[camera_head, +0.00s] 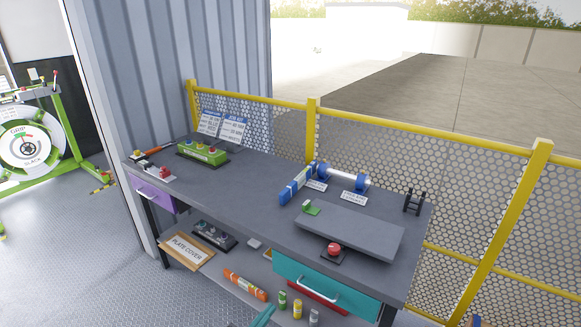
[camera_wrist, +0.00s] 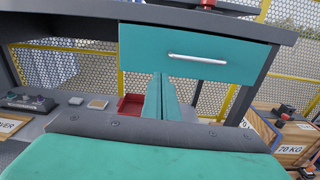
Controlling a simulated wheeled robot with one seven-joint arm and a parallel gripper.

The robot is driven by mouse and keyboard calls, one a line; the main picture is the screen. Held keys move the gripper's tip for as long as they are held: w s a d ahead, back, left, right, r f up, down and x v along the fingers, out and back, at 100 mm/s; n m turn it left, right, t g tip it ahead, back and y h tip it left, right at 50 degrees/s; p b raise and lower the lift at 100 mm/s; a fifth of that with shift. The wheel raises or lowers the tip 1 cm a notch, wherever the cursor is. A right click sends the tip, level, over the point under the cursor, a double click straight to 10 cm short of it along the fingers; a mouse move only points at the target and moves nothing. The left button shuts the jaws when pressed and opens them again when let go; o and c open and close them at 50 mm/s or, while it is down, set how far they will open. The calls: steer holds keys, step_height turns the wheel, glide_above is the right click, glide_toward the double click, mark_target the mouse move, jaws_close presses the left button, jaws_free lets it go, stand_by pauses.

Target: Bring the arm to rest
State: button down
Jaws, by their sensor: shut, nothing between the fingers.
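My gripper (camera_wrist: 162,97) is shut and empty in the wrist view, its two teal fingers together in front of the bench, below the teal drawer (camera_wrist: 140,55). In the head view only a teal part of my gripper (camera_head: 263,317) shows at the bottom edge, in front of the bench's lower shelf. The teal drawer (camera_head: 350,301) with its pale handle is at the right end of the bench. The fingers appear apart from the drawer handle (camera_wrist: 198,59). The rest of my arm is out of the head view.
The grey bench top (camera_head: 262,180) carries a green box, a blue-ended roller, a grey plate and a red button. A red tray (camera_wrist: 131,104) lies on the lower shelf with bottles. A yellow-framed fence (camera_head: 425,150) stands behind. Floor (camera_head: 110,270) is clear at left.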

steer(key=s+d+f+m+g+y, duration=0.25)
steer(key=s+f+m+y, duration=0.25)
steer(key=s+f, duration=0.8)
steer(key=s+f+m+y, duration=0.25)
steer(key=s+m, duration=0.35)
steer(key=s, duration=0.6)
steer(key=s+d+r+m+y, duration=0.2)
steer(key=s+r+m, duration=0.7)
steer(key=s, duration=0.3)
steer(key=s+d+r+m+t, duration=0.1)
steer(key=s+d+r+m, duration=0.1)
steer(key=s+r+m, duration=0.2)
steer(key=s+d+r+m+t, duration=0.1)
steer(key=s+r+m, duration=0.3)
steer(key=r, duration=0.7)
steer(key=shift+d+r+m+t, duration=0.15)
steer(key=shift+d+m+t, duration=0.2)
steer(key=shift+d+m, duration=0.3)
steer(key=shift+s+a, duration=0.1)
steer(key=shift+s, duration=0.05)
